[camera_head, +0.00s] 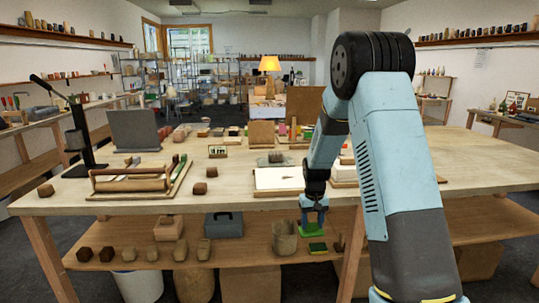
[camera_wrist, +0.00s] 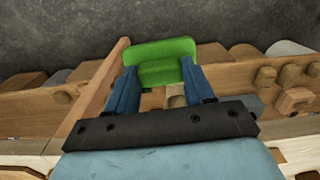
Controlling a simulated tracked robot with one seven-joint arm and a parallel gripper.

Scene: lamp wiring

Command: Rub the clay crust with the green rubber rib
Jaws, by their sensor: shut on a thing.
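My gripper (camera_head: 314,215) hangs in front of the worktable's front edge, above the lower shelf. It is shut on the green rubber rib (camera_head: 313,229). In the wrist view, the blue fingers of my gripper (camera_wrist: 160,74) hold the green rib (camera_wrist: 162,50) between them, and the rib sticks out past the fingertips. I cannot pick out the clay crust with certainty in either view. A white board (camera_head: 272,180) lies on the tabletop behind and left of my gripper.
The worktable (camera_head: 225,200) has a clear front strip. A wooden tray with rollers (camera_head: 130,184) and a black stand (camera_head: 88,150) are at left.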

